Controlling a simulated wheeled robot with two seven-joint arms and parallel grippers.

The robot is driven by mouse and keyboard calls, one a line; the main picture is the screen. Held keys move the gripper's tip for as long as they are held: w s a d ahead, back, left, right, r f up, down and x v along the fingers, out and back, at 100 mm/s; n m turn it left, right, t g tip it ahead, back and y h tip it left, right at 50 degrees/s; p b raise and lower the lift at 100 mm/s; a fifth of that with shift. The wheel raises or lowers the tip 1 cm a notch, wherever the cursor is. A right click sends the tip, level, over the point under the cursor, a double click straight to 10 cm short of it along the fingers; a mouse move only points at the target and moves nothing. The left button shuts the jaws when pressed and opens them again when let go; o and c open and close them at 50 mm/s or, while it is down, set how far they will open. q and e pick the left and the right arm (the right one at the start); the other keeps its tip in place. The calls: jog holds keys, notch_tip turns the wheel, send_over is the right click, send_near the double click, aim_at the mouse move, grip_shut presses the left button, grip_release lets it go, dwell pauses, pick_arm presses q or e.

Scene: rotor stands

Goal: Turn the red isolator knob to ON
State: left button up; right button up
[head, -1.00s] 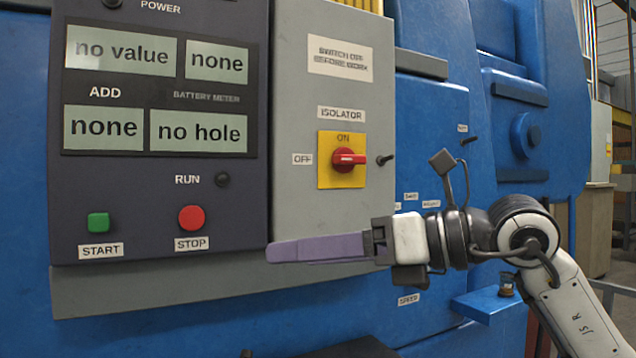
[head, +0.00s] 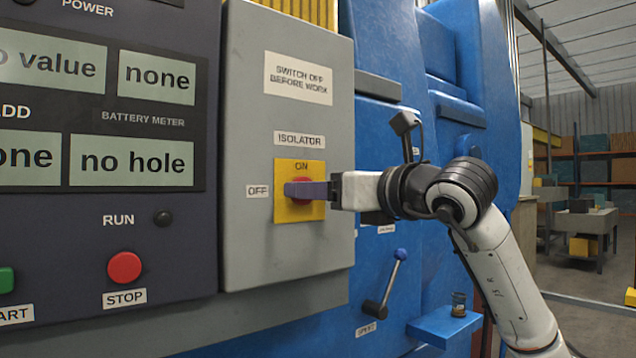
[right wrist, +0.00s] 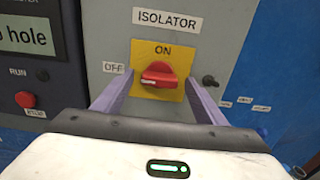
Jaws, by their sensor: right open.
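The red isolator knob (right wrist: 158,75) sits on a yellow plate (right wrist: 141,53) marked ON at the top, with an OFF label (right wrist: 113,67) at its left. Its grip bar lies roughly level, not towards ON. In the head view, my right gripper (head: 296,190) is in front of the knob (head: 301,204) and hides most of it. In the right wrist view, the two purple fingers (right wrist: 158,92) are spread, one on each side of the knob, with visible gaps to it. I cannot tell how deep the fingertips reach. My left gripper is not in view.
A dark panel with displays and a red STOP button (head: 125,268) stands left of the grey isolator box (head: 245,240). A black peg (right wrist: 209,80) sticks out right of the plate. A blue-knobbed lever (head: 388,285) is below my right arm.

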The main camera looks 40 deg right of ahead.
jog(key=shift+w, duration=0.5)
jog(key=shift+c, duration=0.5)
jog(key=c, duration=1)
jog(key=shift+o, duration=0.2)
